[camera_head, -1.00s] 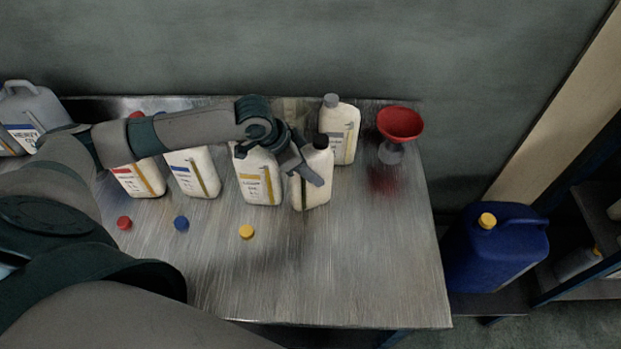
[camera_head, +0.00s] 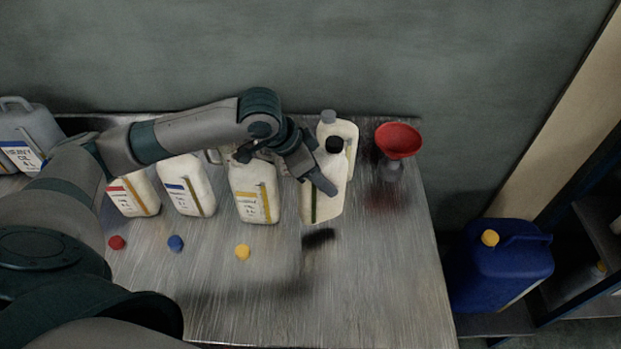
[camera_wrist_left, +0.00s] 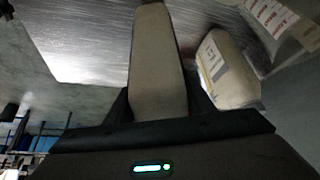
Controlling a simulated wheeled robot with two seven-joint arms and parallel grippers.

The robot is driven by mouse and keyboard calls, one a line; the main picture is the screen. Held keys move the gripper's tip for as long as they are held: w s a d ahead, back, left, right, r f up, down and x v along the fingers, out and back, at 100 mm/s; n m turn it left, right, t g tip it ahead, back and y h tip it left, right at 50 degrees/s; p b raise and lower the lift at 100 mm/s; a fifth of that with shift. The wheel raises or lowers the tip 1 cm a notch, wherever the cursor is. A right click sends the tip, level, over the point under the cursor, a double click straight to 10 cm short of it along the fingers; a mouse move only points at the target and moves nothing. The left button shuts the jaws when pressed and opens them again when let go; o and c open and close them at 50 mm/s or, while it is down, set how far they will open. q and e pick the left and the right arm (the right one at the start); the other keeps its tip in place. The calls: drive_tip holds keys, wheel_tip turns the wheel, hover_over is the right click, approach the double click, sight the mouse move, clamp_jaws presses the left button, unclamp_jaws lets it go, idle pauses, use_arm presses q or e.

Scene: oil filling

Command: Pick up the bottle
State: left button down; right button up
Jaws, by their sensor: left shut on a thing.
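A white bottle (camera_head: 327,198) with a black cap and a green strip hangs above the table at the right end of the bottle row, its shadow on the metal below. My left gripper (camera_head: 320,180) is shut on this bottle near its upper part. In the left wrist view the pale bottle (camera_wrist_left: 157,60) stands between the two dark fingers. A white bottle with a grey cap (camera_head: 328,118) is partly hidden behind it. My right gripper is not in view.
White bottles with a yellow label (camera_head: 253,195), a blue label (camera_head: 188,187) and a red label (camera_head: 134,196) stand to the left. Loose red, blue and yellow caps (camera_head: 242,252) lie in front. A red funnel (camera_head: 398,140) stands right. A blue canister (camera_head: 502,268) is beyond the table edge.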

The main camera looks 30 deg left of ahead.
use_arm(q)
drive_tip(key=s+d+r+b, duration=0.1)
drive_tip(key=d+r, duration=0.3)
drive_tip(key=d, duration=0.3)
drive_tip(key=shift+s+d+r, duration=0.25)
drive_tip(key=shift+r, duration=0.15)
drive_tip(key=shift+s, duration=0.1)
